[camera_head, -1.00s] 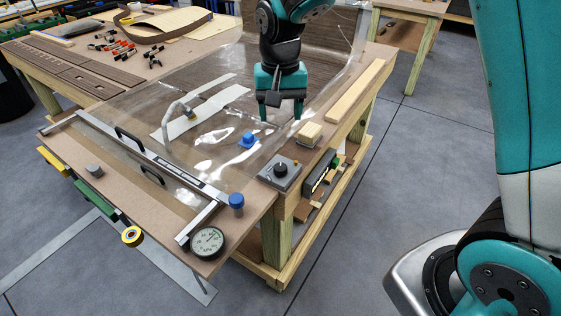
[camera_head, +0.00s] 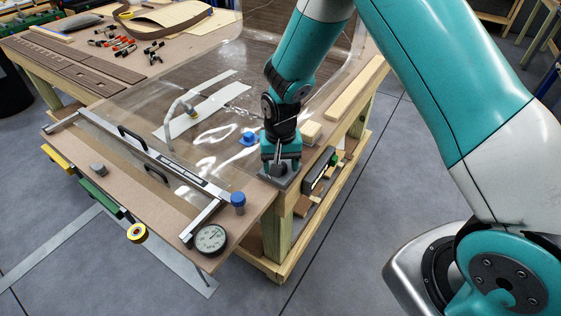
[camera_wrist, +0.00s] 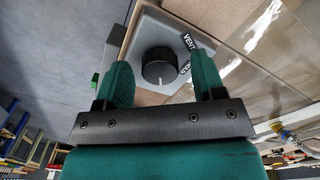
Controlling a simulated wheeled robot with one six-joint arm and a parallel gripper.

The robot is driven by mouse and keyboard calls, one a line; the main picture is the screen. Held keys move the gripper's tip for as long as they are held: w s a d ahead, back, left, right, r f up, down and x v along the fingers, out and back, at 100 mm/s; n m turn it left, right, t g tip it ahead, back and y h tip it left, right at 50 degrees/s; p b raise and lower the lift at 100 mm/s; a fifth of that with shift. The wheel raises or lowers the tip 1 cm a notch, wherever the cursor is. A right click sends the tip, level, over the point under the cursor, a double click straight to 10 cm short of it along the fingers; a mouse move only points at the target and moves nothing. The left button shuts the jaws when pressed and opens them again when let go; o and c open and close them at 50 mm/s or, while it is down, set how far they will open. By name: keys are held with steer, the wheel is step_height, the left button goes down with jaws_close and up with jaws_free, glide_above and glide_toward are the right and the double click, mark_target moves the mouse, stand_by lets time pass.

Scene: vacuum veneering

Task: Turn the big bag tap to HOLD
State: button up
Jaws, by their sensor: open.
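The big bag tap is a black round knob (camera_wrist: 159,66) on a grey box (camera_wrist: 150,30) at the table's right front edge. In the wrist view a VENT label shows on the box beside the knob; a second label is partly hidden by a finger. My gripper (camera_wrist: 163,78) is open, with one green finger on each side of the knob and gaps between them. I cannot tell how deep the fingers reach. In the head view my gripper (camera_head: 281,158) is over the box (camera_head: 268,180) and hides much of it.
A dial gauge (camera_head: 211,239) and a blue-capped fitting (camera_head: 238,199) stand to the left of the box. A blue fitting (camera_head: 248,138) sits on the clear bag.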

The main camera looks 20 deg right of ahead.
steer(key=shift+c, duration=0.3)
steer(key=c, duration=0.9)
steer(key=shift+o, duration=0.2)
steer(key=shift+n, duration=0.4)
steer(key=n+b, duration=0.1)
steer(key=n, duration=0.4)
steer(key=n+b, duration=0.1)
steer(key=n, duration=0.5)
steer(key=o, duration=0.9)
